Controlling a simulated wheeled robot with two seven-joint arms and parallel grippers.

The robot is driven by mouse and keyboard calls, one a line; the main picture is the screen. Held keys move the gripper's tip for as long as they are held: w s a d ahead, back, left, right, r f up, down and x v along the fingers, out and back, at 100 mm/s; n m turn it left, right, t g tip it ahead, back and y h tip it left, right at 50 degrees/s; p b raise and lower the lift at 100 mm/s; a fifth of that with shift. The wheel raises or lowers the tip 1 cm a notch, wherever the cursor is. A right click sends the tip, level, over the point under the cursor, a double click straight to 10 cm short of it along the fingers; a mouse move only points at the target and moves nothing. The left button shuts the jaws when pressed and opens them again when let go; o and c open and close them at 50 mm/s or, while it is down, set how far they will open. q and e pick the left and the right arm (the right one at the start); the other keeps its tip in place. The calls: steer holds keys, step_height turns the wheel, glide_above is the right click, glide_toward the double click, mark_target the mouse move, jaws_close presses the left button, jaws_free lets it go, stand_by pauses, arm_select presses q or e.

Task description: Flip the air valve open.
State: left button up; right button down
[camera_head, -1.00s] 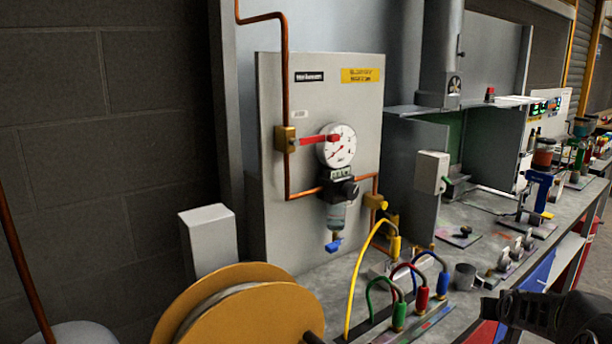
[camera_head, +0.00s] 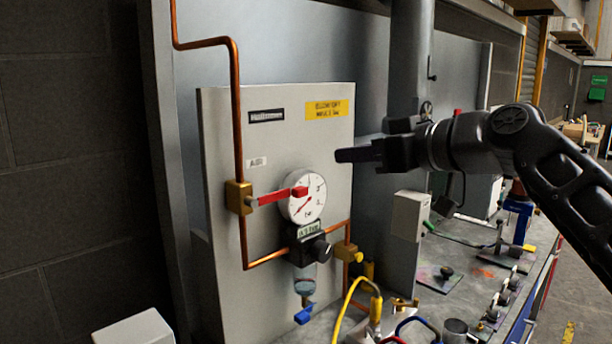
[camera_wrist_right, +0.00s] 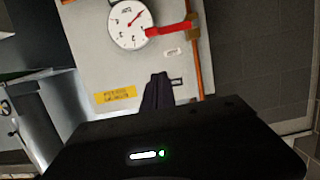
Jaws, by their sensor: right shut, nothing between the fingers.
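The air valve is a brass body (camera_head: 238,197) on a vertical copper pipe, with a red lever (camera_head: 278,196) pointing sideways to the right, across the pipe. The lever's tip overlaps the round white pressure gauge (camera_head: 303,204) in the head view. My right gripper (camera_head: 345,155) is shut and empty, up and right of the lever, in front of the grey panel and apart from it. In the right wrist view, which appears upside down, the shut fingers (camera_wrist_right: 158,92) show with the red lever (camera_wrist_right: 172,30) and brass body (camera_wrist_right: 195,20) beyond them. My left gripper is not in view.
The grey panel (camera_head: 225,125) carries a black regulator (camera_head: 309,247) below the gauge. Copper pipe runs around the panel's left and lower parts. A yellow hose (camera_head: 346,305) and several fittings stand below. A grey box (camera_head: 410,218) is at right. Space before the upper panel is clear.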

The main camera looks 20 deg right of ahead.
steer(key=shift+w+f, duration=0.1)
steer(key=p, duration=0.3)
glide_above(278, 197)
steer(key=s+d, duration=0.2)
steer(key=d, duration=0.3)
step_height(278, 197, down, 2)
steer(key=shift+s+d+f+b, duration=0.15)
steer(key=shift+f+b, duration=0.25)
steer(key=shift+f, duration=1.85)
steer(key=shift+d, duration=0.1)
